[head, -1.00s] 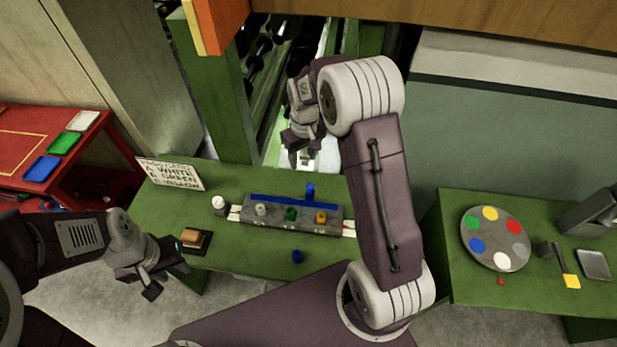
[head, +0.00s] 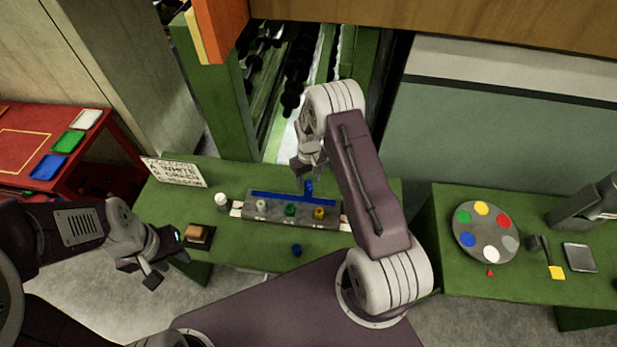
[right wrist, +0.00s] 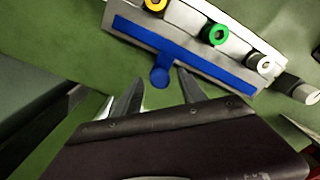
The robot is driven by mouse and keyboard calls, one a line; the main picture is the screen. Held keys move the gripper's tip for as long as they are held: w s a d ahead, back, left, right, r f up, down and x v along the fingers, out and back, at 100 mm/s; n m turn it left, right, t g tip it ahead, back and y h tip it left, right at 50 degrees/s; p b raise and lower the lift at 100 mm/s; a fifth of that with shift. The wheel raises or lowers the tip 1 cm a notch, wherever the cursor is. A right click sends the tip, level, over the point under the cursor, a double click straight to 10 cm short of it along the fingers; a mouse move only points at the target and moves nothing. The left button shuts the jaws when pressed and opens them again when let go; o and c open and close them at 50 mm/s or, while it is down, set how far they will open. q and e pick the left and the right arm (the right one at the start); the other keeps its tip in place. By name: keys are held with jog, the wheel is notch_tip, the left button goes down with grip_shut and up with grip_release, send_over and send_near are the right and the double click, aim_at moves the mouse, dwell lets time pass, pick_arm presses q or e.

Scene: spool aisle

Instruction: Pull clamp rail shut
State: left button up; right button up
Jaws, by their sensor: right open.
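The clamp rail is a long blue bar (head: 275,197) along the back of a grey block (head: 268,216) on the green table. White, green and yellow pegs stand in the block in front of the bar. My right gripper (head: 308,172) is open above and just behind the knob. In the right wrist view its fingers (right wrist: 158,92) lie either side of the knob, apart. My left gripper (head: 158,265) is off the table's left front; its jaws are unclear.
A white-capped bottle (head: 222,200) and a small tray with a tan block (head: 199,234) are left of the grey block. A blue ring (head: 297,250) lies in front. A lettered sign (head: 173,171) stands at back left. A colour disc (head: 486,231) is on the right table.

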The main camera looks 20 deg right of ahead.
grip_shut()
jog(key=shift+w, duration=0.1)
dwell(1.3)
